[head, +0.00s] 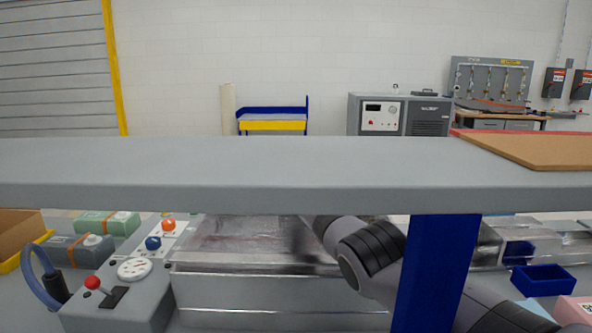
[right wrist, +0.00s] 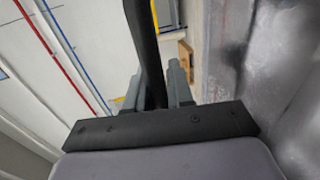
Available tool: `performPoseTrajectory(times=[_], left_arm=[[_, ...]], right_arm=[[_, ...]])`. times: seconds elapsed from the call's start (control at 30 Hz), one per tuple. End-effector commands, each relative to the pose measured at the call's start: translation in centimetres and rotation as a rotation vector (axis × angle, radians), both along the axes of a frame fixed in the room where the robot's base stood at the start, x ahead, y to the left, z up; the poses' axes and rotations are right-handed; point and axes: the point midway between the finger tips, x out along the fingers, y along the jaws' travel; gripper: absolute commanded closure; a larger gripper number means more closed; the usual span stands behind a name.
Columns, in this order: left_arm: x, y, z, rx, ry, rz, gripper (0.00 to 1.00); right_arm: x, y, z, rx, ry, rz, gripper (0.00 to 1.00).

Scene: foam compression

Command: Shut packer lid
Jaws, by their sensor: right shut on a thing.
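The packer is a grey metal box (head: 250,292) below the shelf in the head view. A scuffed, shiny metal plate (head: 235,240), which looks like its lid, shows above its front edge; the shelf hides its far part, so I cannot tell its angle. The plate also seems to fill the right side of the right wrist view (right wrist: 292,95). My right gripper (right wrist: 156,84) is shut on a black bar (right wrist: 142,30), which looks like a handle, beside this plate. In the head view my right arm reaches under the shelf and its fingers are hidden. My left gripper is not in view.
A grey shelf (head: 300,165) spans the head view above the packer, with a blue post (head: 435,275) in front of my right arm. A control box (head: 120,290) with a red-knobbed lever stands at left. Blue bins (head: 543,280) stand at right.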

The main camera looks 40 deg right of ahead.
Motion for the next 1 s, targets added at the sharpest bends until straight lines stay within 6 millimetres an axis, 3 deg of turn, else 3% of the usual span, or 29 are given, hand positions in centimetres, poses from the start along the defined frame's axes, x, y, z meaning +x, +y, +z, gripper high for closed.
performPoseTrajectory(times=[0.37, 0.4, 0.43, 1.0], left_arm=[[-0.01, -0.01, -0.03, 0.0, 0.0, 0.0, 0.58], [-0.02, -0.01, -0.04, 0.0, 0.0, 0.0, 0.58], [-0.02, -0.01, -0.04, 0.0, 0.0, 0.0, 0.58], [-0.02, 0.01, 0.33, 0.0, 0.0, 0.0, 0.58]], right_arm=[[-0.08, 0.09, -0.84, 0.009, 0.011, 0.0, 1.0], [-0.1, 0.09, -0.88, 0.009, 0.012, 0.0, 0.69], [-0.1, 0.09, -0.88, 0.009, 0.012, 0.0, 0.59], [-0.14, -0.03, -0.51, 0.006, 0.01, -0.001, 0.58]])
